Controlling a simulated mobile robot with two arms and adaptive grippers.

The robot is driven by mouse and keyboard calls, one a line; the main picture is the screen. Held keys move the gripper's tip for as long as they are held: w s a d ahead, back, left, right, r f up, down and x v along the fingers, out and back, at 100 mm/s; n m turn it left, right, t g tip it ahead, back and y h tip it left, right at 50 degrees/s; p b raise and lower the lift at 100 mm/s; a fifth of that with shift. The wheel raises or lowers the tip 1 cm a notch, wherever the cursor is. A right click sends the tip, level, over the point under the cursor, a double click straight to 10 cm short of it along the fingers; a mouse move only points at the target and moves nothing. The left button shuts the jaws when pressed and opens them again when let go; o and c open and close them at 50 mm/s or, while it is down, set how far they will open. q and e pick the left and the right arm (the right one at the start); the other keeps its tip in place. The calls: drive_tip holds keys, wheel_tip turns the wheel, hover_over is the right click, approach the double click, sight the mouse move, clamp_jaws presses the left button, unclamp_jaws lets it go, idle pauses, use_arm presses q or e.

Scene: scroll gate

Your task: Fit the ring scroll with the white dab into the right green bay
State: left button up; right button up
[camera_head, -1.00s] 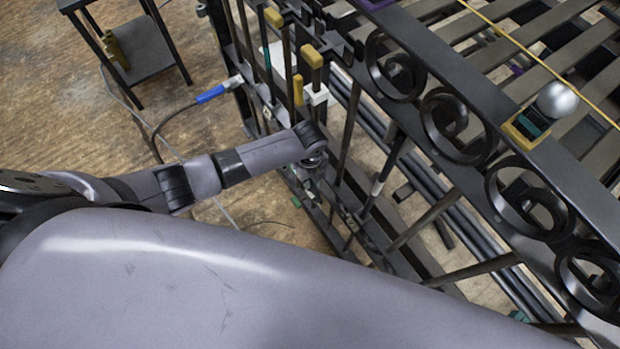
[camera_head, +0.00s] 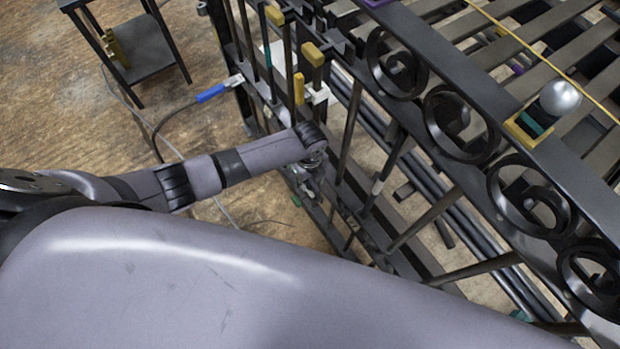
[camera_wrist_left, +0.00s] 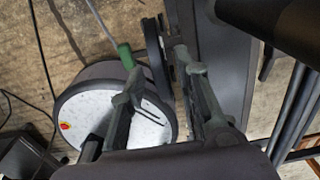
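Dark ring scrolls (camera_head: 459,124) sit in a row under the gate's top rail in the head view. I see no white dab on any of them. In the left wrist view a dark ring (camera_wrist_left: 156,58), nearly edge-on, stands around and beyond the fingertips; I cannot tell whether they touch it. My left gripper (camera_wrist_left: 165,75) is open, its two fingers apart. In the head view my left gripper (camera_head: 308,184) is low at the gate's upright bars, partly hidden by its wrist. I cannot make out the right green bay. My right gripper is out of view.
Yellow-handled clamps (camera_head: 313,54) stand at the gate's far left end. A silver ball (camera_head: 560,98) and a yellow-edged teal block (camera_head: 530,122) sit on the top rail. A blue-sleeved cable (camera_head: 211,93) runs over the floor. A small dark table (camera_head: 145,50) stands at the upper left.

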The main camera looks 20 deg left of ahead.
use_arm(q)
drive_tip(key=shift+w+r, duration=0.1)
drive_tip(key=shift+r, duration=0.5)
wheel_tip(320, 180, up, 6)
drive_tip(key=shift+r, duration=0.4)
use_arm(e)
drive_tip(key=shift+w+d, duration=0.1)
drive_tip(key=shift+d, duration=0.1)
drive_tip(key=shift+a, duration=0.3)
